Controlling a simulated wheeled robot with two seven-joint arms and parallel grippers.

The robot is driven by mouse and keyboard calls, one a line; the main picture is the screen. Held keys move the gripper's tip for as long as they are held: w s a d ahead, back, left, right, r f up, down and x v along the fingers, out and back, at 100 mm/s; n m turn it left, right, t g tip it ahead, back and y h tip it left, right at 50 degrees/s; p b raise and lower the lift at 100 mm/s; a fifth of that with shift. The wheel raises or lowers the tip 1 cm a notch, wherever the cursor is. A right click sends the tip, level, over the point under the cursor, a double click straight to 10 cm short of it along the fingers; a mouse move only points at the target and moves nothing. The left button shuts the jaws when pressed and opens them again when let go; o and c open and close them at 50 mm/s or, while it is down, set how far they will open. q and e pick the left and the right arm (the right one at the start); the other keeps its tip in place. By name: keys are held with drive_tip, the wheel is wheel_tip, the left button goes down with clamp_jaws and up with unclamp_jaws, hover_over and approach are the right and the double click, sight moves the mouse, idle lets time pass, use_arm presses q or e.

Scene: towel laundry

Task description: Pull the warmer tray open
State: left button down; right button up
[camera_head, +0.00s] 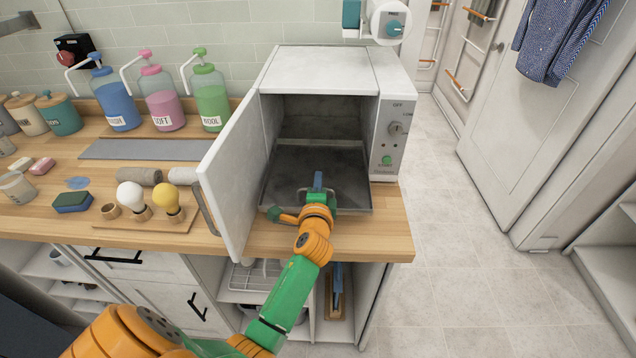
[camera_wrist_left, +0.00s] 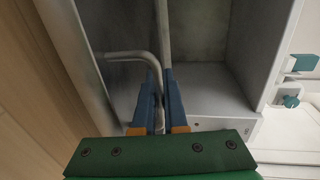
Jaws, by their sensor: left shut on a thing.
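The warmer (camera_head: 322,66) is a white box on the wooden counter, with its door (camera_head: 235,180) swung open to the left. Its dark grey tray (camera_head: 282,172) is empty, and its front edge appears to stick out past the warmer's front panel. My left gripper (camera_head: 318,182) is at the tray's front. In the left wrist view its blue fingers (camera_wrist_left: 160,108) are shut on the tray's bent grey handle (camera_wrist_left: 128,55). Part of the handle is hidden between the fingers. My right gripper is out of view.
The open door stands close to the left of my arm. Left of it are bulbs on a wooden board (camera_head: 120,226), rolled towels (camera_head: 140,176) and pump bottles (camera_head: 163,100). Open shelves are below the counter (camera_head: 375,240). The floor (camera_head: 470,230) at right is clear.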

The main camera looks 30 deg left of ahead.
use_arm(q)
drive_tip(key=c, duration=1.2)
unclamp_jaws()
drive_tip(key=shift+c, duration=0.2)
drive_tip(key=v, duration=0.7)
drive_tip(key=shift+s+r, duration=0.1)
drive_tip(key=shift+s, duration=0.05)
drive_tip(key=shift+w+b, duration=0.2)
drive_tip(key=shift+b, duration=0.1)
